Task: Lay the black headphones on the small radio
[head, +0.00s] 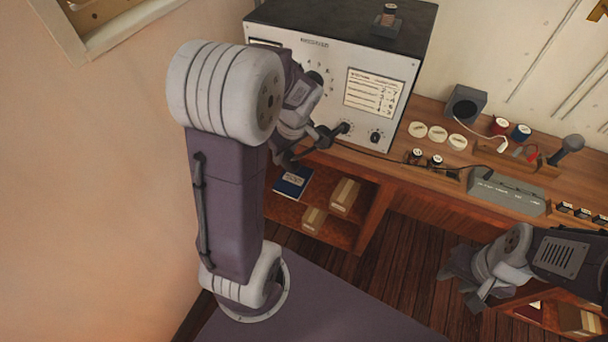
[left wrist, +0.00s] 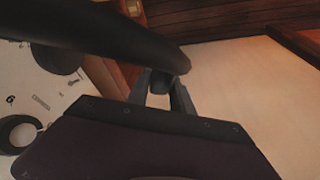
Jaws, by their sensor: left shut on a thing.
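The black headphones (head: 341,129) are only partly visible in front of the big receiver; my left arm hides the rest. In the left wrist view the black headphones (left wrist: 105,38) show as a thick dark band across the upper left. My left gripper (head: 308,143) is shut on that band, and its fingers (left wrist: 163,90) straddle it in the wrist view. A low grey box with faint lettering (head: 507,194), which looks like the small radio, lies on the desk to the right, apart from the headphones. My right gripper (head: 462,284) looks open and empty, in front of the desk.
The big receiver (head: 388,72) with knobs stands at the desk's left end. White discs (head: 437,132), a dark speaker box (head: 465,103) and spools (head: 521,132) stand behind the grey box. A thin dark cable runs along the desk. A shelf (head: 320,229) lies below.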

